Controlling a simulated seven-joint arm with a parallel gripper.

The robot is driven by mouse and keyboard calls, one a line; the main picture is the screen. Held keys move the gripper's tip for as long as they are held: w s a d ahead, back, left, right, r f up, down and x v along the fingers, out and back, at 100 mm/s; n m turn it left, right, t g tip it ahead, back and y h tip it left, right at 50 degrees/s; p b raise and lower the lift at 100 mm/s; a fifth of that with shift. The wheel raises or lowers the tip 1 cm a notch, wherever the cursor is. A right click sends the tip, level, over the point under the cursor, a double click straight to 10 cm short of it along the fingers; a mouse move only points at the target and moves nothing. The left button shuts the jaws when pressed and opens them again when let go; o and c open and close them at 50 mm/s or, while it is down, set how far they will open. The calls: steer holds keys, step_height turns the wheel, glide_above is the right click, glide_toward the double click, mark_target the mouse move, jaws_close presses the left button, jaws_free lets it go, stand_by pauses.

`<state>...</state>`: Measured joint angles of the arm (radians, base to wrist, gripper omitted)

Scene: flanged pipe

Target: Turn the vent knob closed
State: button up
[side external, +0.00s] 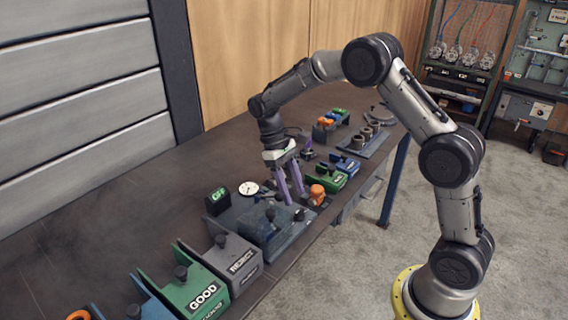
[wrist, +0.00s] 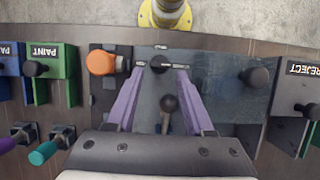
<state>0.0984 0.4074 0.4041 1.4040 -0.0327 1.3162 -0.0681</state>
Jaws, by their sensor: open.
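My gripper (side external: 294,197) is open and points down over a grey fixture plate (side external: 257,247) on the bench. In the wrist view its purple fingers (wrist: 158,70) stand wide apart. A dark round knob (wrist: 160,65) shows between the fingertips, with no visible contact. A second dark knob with a pale stem (wrist: 169,103) shows between the fingers, nearer the palm. Another dark knob (wrist: 256,77) sits at the plate's right. An orange knob (wrist: 101,62) is left of the fingers; it also shows in the side view (side external: 317,191). No label shows which is the vent knob.
A white dial (side external: 248,188) and a small OFF sign (side external: 217,197) stand behind the plate. GOOD (side external: 205,297) and REJECT (side external: 242,264) bins are nearer the camera. Green (side external: 327,178) and blue (side external: 347,165) bins lie beyond. Bare bench lies to the left.

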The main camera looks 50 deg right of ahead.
steer(key=v, duration=0.9)
steer(key=shift+r, duration=0.2)
steer(key=s+a+r+t, duration=0.3)
steer(key=s+r+t, duration=0.2)
steer(key=s+r, duration=0.95)
steer(key=s+a+f+t, duration=0.1)
steer(key=s+f+t, duration=0.4)
steer(key=s+f, duration=0.3)
steer(key=s, duration=0.3)
steer(key=shift+s+a, duration=0.25)
steer(key=shift+a, duration=0.05)
